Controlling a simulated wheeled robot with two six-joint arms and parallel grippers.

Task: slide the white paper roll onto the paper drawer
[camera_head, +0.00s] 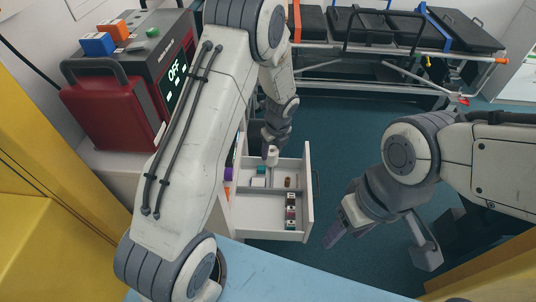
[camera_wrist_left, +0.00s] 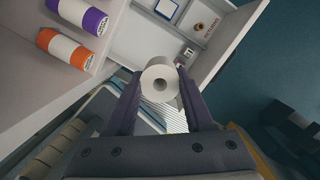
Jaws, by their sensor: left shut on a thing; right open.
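The white paper roll (camera_wrist_left: 160,87) is held between the two fingers of my left gripper (camera_wrist_left: 160,95), with its round end and core hole facing the wrist camera. In the head view, my left gripper (camera_head: 272,146) points down with the roll (camera_head: 271,158) at its tips, over the far part of an open white drawer (camera_head: 308,203). I cannot tell whether the roll touches the drawer. No part is clearly recognisable as a separate paper drawer. My right gripper (camera_head: 346,222) is open and empty, to the right of the drawer.
The open drawer has compartments with several small items. Purple (camera_wrist_left: 84,18) and orange (camera_wrist_left: 66,48) rolls lie on a shelf at left in the wrist view. A red device (camera_head: 115,100) reading OFF stands at left.

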